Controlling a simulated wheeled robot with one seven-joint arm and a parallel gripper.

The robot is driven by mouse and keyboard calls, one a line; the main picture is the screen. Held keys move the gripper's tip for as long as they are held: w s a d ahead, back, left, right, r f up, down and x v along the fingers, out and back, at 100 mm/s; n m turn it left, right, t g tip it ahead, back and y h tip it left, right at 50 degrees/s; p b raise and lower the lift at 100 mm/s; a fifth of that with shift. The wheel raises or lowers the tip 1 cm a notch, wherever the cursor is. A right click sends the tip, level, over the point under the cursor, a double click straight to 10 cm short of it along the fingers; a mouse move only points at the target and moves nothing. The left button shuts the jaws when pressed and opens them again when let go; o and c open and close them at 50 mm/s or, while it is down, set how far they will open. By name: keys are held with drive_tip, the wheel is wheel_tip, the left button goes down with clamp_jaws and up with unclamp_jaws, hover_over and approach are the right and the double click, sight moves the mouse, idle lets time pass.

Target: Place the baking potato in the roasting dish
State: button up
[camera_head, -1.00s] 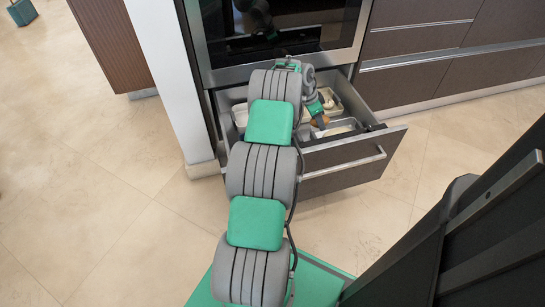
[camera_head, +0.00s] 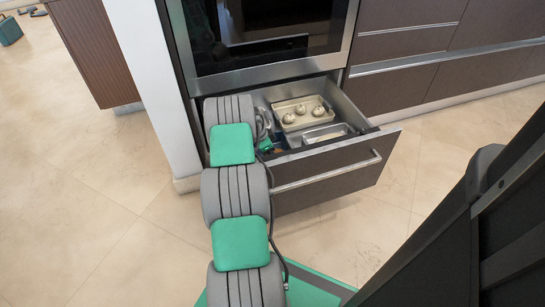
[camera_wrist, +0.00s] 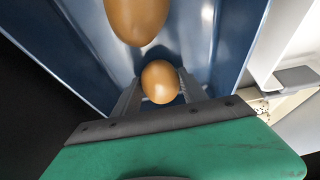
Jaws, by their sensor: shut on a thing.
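In the wrist view, a smooth orange-brown rounded thing, apparently the baking potato (camera_wrist: 160,82), is between the two fingers of my gripper (camera_wrist: 157,88), which is shut on it. A second, larger brown rounded thing (camera_wrist: 137,18) lies just beyond it. Both are within or over a blue-walled container (camera_wrist: 208,35), apparently the roasting dish; I cannot tell whether the held one touches its floor. In the head view, a small blue patch (camera_head: 277,149) shows at the drawer's left front.
The open drawer (camera_head: 335,165) under the oven (camera_head: 265,40) also holds a beige tray (camera_head: 290,127) with several pale round things and a metal tray (camera_head: 313,138). The drawer's walls and front edge surround my gripper's area. A white pillar (camera_head: 150,80) stands left.

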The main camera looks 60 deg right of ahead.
drive_tip(key=shift+r, duration=0.1)
drive_tip(key=o, duration=1.5)
